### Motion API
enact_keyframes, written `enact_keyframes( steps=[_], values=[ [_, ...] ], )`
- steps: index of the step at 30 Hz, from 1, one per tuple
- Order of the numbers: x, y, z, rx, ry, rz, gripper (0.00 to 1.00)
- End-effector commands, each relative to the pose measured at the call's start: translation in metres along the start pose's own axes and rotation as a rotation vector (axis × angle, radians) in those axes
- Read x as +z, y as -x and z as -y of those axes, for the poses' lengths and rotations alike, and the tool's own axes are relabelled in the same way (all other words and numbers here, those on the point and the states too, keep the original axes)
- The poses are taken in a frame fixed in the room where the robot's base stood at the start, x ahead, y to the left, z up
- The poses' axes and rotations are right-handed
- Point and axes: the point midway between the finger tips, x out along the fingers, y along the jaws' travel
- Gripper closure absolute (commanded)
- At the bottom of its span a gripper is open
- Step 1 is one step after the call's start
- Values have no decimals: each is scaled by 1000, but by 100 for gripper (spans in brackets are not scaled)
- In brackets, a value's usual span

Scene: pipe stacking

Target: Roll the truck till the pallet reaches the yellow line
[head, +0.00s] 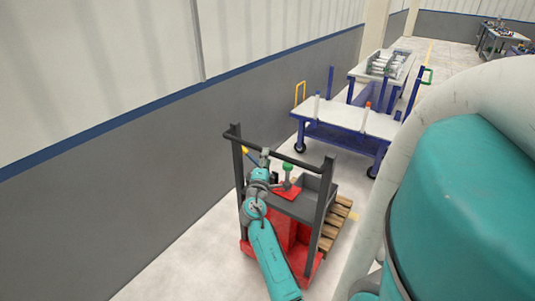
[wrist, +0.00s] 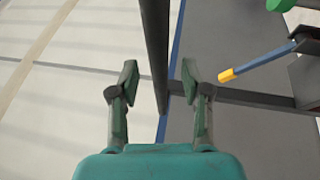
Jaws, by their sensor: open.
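The truck has a red base (head: 292,245), dark upright posts and a black handle bar (head: 300,158) across its top. A wooden pallet (head: 338,222) shows partly at its right, mostly hidden behind the truck. A small yellow patch (head: 353,215) shows on the floor beside the pallet; I cannot tell how the line runs. My gripper (head: 265,156) is at the left part of the handle bar. In the wrist view, my gripper (wrist: 159,80) is open, and a dark bar (wrist: 157,45) runs between its two fingers, with gaps visible on both sides.
A grey wall (head: 150,215) with a blue stripe runs along the left. A blue cart with a white top (head: 345,115) stands beyond the truck, with another loaded table (head: 385,70) behind it. A yellow-tipped blue lever (wrist: 250,65) is right of my gripper. Pale floor lies at the left front.

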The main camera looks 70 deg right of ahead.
Motion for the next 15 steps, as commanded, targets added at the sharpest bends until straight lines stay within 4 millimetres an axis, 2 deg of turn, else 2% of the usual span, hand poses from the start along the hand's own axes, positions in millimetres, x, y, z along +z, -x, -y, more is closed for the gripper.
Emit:
enact_keyframes(
  steps=[1, 7, 12, 15],
  values=[
    [-1, 12, 1, -1, 1, -3, 52],
    [0, 50, 1, -1, 1, -2, 52],
    [0, 71, 1, -1, 0, 0, 52],
    [0, 77, 0, 0, 0, 0, 52]
  ],
)
